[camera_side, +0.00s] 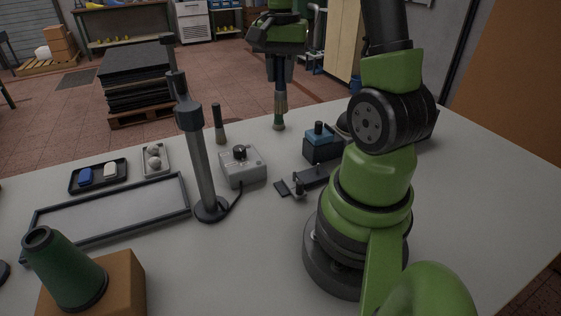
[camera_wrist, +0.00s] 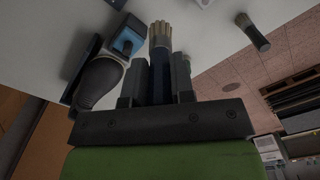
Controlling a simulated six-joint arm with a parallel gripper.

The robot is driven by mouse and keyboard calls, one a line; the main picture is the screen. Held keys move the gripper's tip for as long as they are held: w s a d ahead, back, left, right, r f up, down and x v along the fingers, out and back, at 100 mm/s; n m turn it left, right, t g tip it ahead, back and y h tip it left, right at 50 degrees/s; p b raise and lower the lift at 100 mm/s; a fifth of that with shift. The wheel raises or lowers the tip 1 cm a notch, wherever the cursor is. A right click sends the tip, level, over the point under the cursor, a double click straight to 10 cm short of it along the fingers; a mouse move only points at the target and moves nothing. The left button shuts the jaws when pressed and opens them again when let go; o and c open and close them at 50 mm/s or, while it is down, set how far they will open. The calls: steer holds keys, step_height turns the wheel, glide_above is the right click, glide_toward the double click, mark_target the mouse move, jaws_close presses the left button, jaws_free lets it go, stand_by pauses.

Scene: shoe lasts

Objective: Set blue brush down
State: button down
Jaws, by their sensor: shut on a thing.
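My gripper (camera_side: 279,68) points down over the far part of the table, shut on the handle of a brush. The brush (camera_side: 280,108) hangs upright, bristles down, its lower end at or just above the tabletop; I cannot tell if it touches. In the wrist view the brush's pale bristles (camera_wrist: 160,32) stick out past the two fingers (camera_wrist: 160,82), and its dark bluish handle lies between them. Another dark-handled brush stands upright on the table (camera_side: 219,125), left of the held one; it also shows in the wrist view (camera_wrist: 253,32).
A blue box with a dark knob (camera_side: 322,148) stands right of the held brush, with a dark shoe last (camera_wrist: 98,80) beside it. A grey control box (camera_side: 242,166), a post (camera_side: 200,165), trays (camera_side: 98,175) and a green cone (camera_side: 65,270) stand to the left.

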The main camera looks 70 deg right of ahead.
mark_target(280, 90)
step_height(280, 90, down, 16)
steer(key=shift+r, duration=0.25)
steer(key=shift+f, duration=0.1)
steer(key=c, duration=1)
jaws_free()
step_height(280, 90, up, 12)
steer(key=shift+w+r, duration=0.1)
steer(key=w+a+r+n+t, duration=0.1)
steer(key=a+r+n+t, duration=0.3)
steer(key=a+r, duration=0.45)
steer(key=shift+s+a+r+n+t+y, duration=0.5)
steer(key=shift+s+a+n, duration=0.75)
steer(key=shift+a, duration=0.9)
steer(key=shift+s+a+r+n+t+y, duration=0.15)
steer(key=shift+s+a+r+n+t, duration=0.6)
steer(key=shift+a+n, duration=1.05)
steer(key=shift+s+a+r+n+t+y, duration=0.35)
steer(key=shift+s+a+r+n, duration=0.65)
steer(key=shift+a, duration=1.45)
